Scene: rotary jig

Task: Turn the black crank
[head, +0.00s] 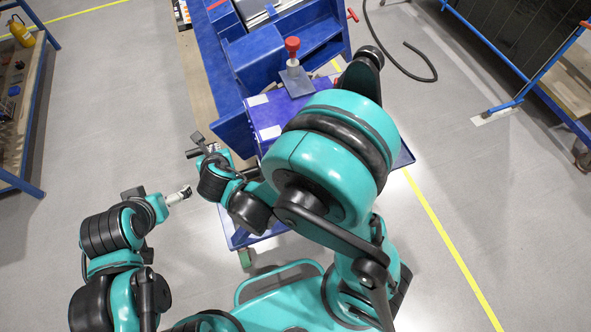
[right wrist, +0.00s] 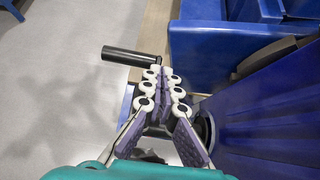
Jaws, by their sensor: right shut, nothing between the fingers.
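The black crank's handle (right wrist: 127,56) sticks out to the left in the right wrist view. Its inner end passes close to my fingertips; contact is unclear. A dark round part (right wrist: 205,130) beside the blue jig is half hidden behind the fingers. In the head view the crank (head: 197,138) is small, at the jig's left side. My right gripper (right wrist: 160,72) is shut and empty, just below the handle; it also shows small in the head view (head: 211,150). My left gripper (head: 184,192) is lower left, away from the crank, too small to read.
The blue jig (head: 232,130) stands on a wheeled blue frame, with a red knob (head: 292,44) on top. My right arm hides much of it. Shelving (head: 20,110) is at far left, a black hose (head: 420,60) lies at right. Floor left of the jig is clear.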

